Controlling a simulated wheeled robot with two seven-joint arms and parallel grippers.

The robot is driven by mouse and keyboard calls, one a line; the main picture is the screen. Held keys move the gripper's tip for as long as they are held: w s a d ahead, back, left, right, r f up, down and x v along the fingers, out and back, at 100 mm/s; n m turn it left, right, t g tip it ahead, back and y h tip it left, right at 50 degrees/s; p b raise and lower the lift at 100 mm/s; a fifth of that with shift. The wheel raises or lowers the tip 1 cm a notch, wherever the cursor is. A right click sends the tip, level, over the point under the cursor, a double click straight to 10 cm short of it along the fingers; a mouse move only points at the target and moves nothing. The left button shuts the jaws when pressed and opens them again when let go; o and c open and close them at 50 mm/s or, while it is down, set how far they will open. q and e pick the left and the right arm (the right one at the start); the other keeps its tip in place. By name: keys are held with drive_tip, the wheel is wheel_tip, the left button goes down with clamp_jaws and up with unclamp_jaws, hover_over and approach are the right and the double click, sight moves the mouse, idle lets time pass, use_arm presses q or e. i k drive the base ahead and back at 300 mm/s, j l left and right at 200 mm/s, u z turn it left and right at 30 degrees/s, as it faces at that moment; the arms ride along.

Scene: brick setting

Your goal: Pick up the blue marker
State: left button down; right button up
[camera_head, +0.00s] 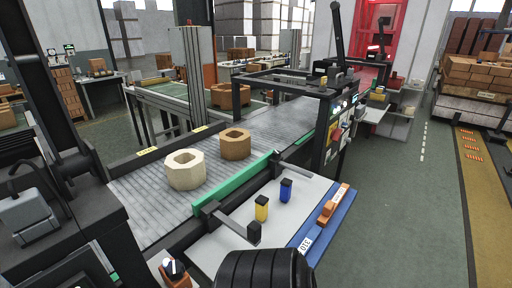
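The blue marker (286,191) is a short blue body with a black cap, standing upright on the pale side table (235,243) beside the conveyor. A similar yellow marker (262,209) with a black top stands to its left and nearer to me. Nothing touches the blue marker. Neither of my grippers can be made out in the head view.
A conveyor (213,187) with a green edge rail (237,188) carries a cream hollow block (185,171) and a brown one (235,144). Orange pieces (332,206) lie along the table's blue right edge. A black ribbed object (265,269) fills the bottom centre. Green floor (405,220) is clear on the right.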

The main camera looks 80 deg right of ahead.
sight(286, 183)
drive_tip(key=z, duration=2.85)
